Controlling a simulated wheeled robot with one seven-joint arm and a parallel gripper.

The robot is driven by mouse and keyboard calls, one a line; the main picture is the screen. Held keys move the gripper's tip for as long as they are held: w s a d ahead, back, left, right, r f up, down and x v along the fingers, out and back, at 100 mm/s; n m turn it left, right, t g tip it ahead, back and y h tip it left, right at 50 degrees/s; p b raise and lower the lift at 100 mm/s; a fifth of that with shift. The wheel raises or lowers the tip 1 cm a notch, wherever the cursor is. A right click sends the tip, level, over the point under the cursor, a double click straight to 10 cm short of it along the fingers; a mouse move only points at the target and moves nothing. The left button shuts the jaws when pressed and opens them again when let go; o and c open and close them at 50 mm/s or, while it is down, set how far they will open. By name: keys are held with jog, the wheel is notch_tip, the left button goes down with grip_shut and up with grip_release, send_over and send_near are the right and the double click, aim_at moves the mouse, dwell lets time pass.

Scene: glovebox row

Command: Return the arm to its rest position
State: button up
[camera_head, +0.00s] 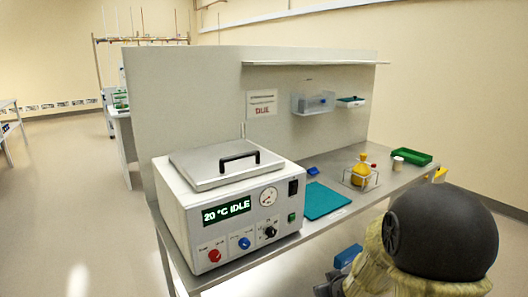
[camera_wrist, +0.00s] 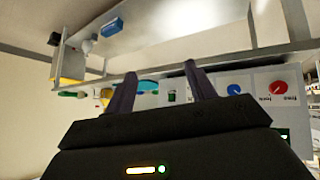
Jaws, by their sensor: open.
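My gripper (camera_wrist: 160,75) shows in the wrist view with its two dark fingers apart and nothing between them. Beyond the fingers is the front panel of the white oven-like unit (camera_wrist: 255,85), with its red and blue knobs. In the head view, my arm (camera_head: 440,235) fills the lower right, in front of the bench. My gripper's fingers cannot be made out there. The unit (camera_head: 180,215) stands on the left end of the bench with its lid down, and its display reads "20 °C IDLE".
The bench (camera_head: 330,165) carries a teal mat (camera_head: 323,200), a rack with a yellow flask (camera_head: 361,172), a small white jar (camera_head: 398,163) and a green tray (camera_head: 412,155). A back panel (camera_head: 200,100) rises behind with a shelf and bins. The floor at left is open.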

jog(key=s+a+r+m+g, duration=0.1)
jog(key=s+m+g, duration=0.15)
jog(key=s, duration=0.65)
jog(key=s+a+r+m+g, duration=0.1)
jog(key=s+g, duration=0.3)
jog(key=s, duration=0.5)
notch_tip(320, 180, up, 16)
jog(key=p, duration=1.7)
jog(key=shift+a+r, duration=0.15)
jog(key=shift+r, duration=0.05)
jog(key=shift+t, duration=0.25)
dwell(1.0)
